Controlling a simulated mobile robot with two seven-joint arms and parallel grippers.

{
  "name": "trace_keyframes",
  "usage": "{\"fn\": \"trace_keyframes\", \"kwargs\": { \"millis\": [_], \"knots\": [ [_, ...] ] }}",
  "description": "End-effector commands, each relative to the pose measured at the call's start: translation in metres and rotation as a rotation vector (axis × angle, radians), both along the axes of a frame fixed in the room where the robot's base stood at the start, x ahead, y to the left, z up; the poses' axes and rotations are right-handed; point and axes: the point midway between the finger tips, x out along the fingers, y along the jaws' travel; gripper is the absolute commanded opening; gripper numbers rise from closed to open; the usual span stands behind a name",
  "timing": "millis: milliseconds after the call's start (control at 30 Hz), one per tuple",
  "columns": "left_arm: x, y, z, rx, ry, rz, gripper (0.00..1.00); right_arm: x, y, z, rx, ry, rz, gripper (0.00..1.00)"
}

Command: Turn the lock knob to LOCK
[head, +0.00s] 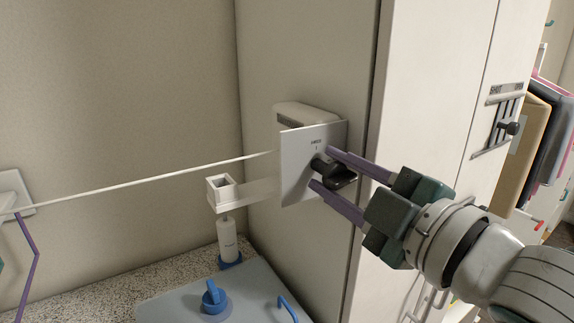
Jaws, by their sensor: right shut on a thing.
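The lock knob (342,176) is black and sits on a square grey plate (298,168) fixed to the tall pale cabinet. Small dark lettering and a short mark show above the knob; the lettering is too small to read. My right gripper (318,168) comes in from the right, its two purple fingers on either side of the knob, shut on it. The knob's handle points to the lower right. Part of the knob is hidden by the fingers.
A white cord runs from a wall plate (14,190) to the lock plate. A white bracket (222,190) and a white bottle (228,240) stand near it. Below is a grey-blue lid with a blue knob (213,298). A slotted panel (495,125) and hanging towels are at right.

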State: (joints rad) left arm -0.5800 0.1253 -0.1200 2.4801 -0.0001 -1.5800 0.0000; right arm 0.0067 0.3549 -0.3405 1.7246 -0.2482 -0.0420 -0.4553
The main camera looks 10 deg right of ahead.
Motion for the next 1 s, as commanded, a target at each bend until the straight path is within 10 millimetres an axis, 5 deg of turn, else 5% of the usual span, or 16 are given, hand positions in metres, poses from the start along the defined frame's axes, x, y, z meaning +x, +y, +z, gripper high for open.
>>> {"fn": "trace_keyframes", "kwargs": {
  "millis": [867, 900, 1000],
  "knots": [
    [0.0001, -0.0026, 0.0063, -0.009, 0.000, 0.006, 0.50, -0.0001, -0.0001, -0.0007, 0.151, 0.056, 0.000, 0.00],
    [0.0001, -0.0026, 0.0063, -0.011, 0.000, 0.007, 0.50, -0.0001, -0.0001, -0.0007, 0.151, 0.056, 0.000, 0.44],
    [0.0001, -0.0026, 0.0063, -0.010, -0.001, 0.006, 0.50, -0.0001, 0.0000, -0.0007, 0.150, 0.055, -0.001, 0.55]
  ]
}}
